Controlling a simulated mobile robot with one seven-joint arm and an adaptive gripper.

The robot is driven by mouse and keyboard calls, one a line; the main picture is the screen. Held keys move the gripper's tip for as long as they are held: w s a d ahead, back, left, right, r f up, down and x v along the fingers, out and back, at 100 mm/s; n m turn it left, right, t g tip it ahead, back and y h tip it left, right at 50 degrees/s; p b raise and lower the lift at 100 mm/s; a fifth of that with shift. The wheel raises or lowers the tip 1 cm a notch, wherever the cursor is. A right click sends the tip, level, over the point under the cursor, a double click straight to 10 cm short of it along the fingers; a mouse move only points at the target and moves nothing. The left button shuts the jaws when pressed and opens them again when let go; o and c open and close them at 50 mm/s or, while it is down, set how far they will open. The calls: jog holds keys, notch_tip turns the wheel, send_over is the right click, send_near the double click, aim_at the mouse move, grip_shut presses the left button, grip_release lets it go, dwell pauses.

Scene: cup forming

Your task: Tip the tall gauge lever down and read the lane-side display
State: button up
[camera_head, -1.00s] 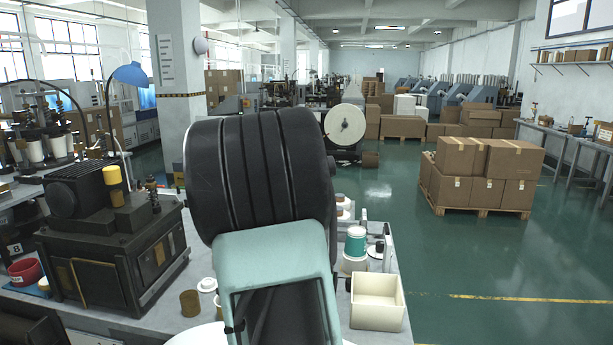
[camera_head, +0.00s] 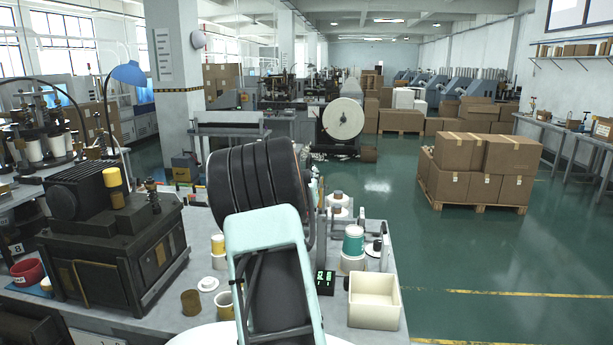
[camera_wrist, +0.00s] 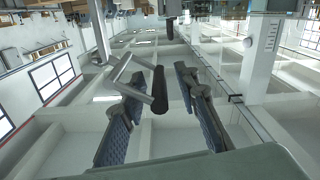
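In the wrist view, a metal frame with a black cylindrical grip (camera_wrist: 159,92), apparently the gauge lever, shows between the two fingers of my gripper (camera_wrist: 153,80). The fingers are apart, with gaps beside the grip; contact is not visible. In the head view my arm covers the gripper and most of the gauge. A small black display (camera_head: 325,283) with green digits stands right of my arm, its reading too small to be sure of. A narrow upright (camera_head: 321,215) rises behind it, partly hidden by my arm.
A cream open bin (camera_head: 375,300) stands at the table's front right. A teal-banded cup stack (camera_head: 354,242) is behind it. A dark machine (camera_head: 115,245) fills the table's left, with small cups (camera_head: 218,245) beside it. Boxes on a pallet (camera_head: 480,170) stand on the floor at right.

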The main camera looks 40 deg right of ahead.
jog(key=shift+c, duration=0.3)
grip_shut()
jog(key=shift+s, duration=0.1)
jog(key=s+d+f+m+b, duration=0.1)
jog(key=s+d+m+b, duration=0.8)
jog(key=b, duration=1.8)
jog(key=s+m, duration=0.2)
jog(key=m, duration=0.1)
jog(key=shift+f, duration=0.35)
jog(key=shift+s, duration=0.1)
